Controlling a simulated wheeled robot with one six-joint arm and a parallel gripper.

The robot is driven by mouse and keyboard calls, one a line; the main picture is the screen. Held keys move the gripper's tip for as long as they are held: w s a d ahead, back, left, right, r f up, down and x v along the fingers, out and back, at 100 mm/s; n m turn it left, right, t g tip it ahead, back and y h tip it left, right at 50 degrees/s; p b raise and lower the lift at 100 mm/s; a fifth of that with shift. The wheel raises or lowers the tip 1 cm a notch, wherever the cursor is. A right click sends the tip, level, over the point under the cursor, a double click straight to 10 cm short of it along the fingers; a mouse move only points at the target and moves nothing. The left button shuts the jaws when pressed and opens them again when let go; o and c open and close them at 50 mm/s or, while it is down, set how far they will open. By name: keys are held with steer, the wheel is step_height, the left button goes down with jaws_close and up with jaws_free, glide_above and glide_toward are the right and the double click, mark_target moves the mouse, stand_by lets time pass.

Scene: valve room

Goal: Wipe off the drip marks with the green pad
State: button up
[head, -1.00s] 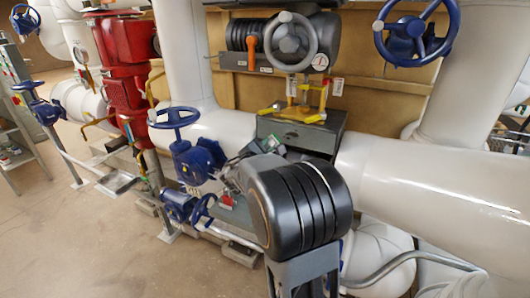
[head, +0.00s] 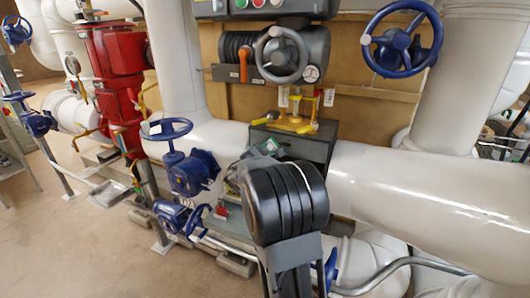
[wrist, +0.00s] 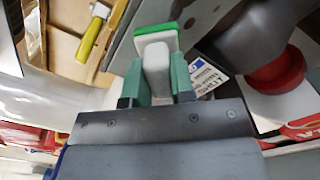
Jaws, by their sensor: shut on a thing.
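In the wrist view, the pad (wrist: 157,30) has a green strip at its far end and a pale grey-white body. My gripper (wrist: 157,78), with green fingers, is shut on that pale body. The pad is beside a grey metal surface (wrist: 207,15); I cannot tell whether they touch. In the head view, my dark arm hides most of the gripper. A small green and pale patch near the grey cabinet (head: 300,143) may be the pad or a finger. I cannot make out any drip marks.
Yellow-handled tools (head: 295,125) stand on the cabinet. A grey handwheel (head: 281,54) is above it, and a blue handwheel (head: 402,42) at upper right. Blue valves (head: 190,172) stand left of my arm. A wide white pipe (head: 430,195) runs right. Open floor lies at lower left.

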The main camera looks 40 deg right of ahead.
steer(key=shift+b+x, duration=0.35)
steer(key=shift+x, duration=0.7)
stand_by(0.4)
steer(key=shift+s+d+f+b, duration=0.15)
steer(key=shift+s+d+b, duration=0.05)
steer(key=shift+s+b, duration=0.4)
steer(key=shift+s+d+b, duration=0.25)
steer(key=shift+s+b, duration=0.25)
steer(key=shift+s, duration=0.05)
steer(key=shift+s+d+b, duration=0.25)
steer(key=shift+s+b, duration=0.2)
steer(key=shift+s, duration=0.1)
steer(key=shift+s+d+b, duration=0.45)
steer(key=shift+s+b, duration=0.25)
steer(key=shift+b, duration=0.15)
steer(key=shift+s+d+b, duration=0.5)
steer(key=shift+s+b, duration=0.25)
steer(key=shift+s, duration=0.1)
steer(key=shift+b, duration=0.35)
